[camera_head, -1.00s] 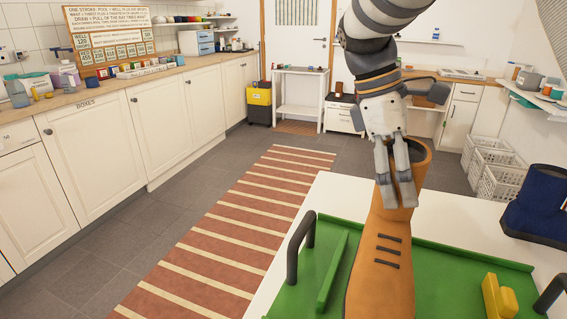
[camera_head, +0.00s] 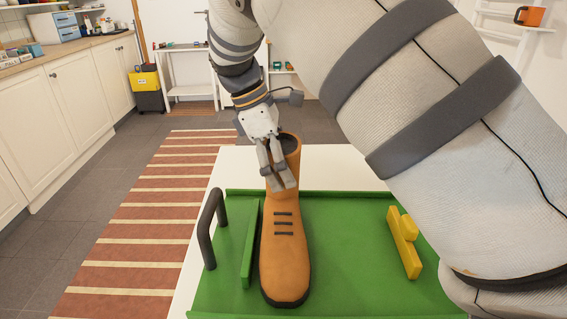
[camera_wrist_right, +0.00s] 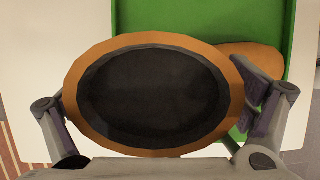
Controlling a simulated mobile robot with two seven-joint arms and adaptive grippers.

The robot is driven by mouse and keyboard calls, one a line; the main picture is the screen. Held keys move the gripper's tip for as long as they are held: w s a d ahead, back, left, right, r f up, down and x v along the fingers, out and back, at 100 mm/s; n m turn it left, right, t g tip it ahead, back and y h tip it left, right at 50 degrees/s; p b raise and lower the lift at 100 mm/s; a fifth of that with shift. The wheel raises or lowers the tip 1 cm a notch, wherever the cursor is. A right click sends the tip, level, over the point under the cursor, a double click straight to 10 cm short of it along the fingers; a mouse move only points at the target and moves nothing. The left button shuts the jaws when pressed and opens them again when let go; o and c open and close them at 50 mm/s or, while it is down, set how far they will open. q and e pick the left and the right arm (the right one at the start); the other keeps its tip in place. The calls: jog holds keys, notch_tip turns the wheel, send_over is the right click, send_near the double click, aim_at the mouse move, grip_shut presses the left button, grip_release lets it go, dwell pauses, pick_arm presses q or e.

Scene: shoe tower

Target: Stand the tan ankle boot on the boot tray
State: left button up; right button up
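The tan ankle boot (camera_head: 285,260) is upright in the head view, toe toward me. It is over the green boot tray (camera_head: 345,295), just right of the tray's green divider. Its dark sole shows at the toe, at or very close to the tray floor; the heel is hidden. My right gripper (camera_head: 279,184) is at the boot's shaft. In the right wrist view, the fingers of my right gripper (camera_wrist_right: 158,115) straddle the boot's open top (camera_wrist_right: 150,95), close against its sides; one fingertip is hidden. My left gripper is not in view.
A green divider (camera_head: 250,245) and a dark handle (camera_head: 208,228) stand left of the boot. A yellow object (camera_head: 404,243) lies on the right part of the tray. Bare white tabletop (camera_head: 330,170) shows behind the tray. My own arm blocks much of the right side.

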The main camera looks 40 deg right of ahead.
jog(key=shift+r, duration=0.1)
jog(key=b+v, duration=0.1)
jog(key=v, duration=1)
jog(key=shift+a+r, duration=0.15)
jog(key=shift+r, duration=0.2)
jog(key=shift+w, duration=0.15)
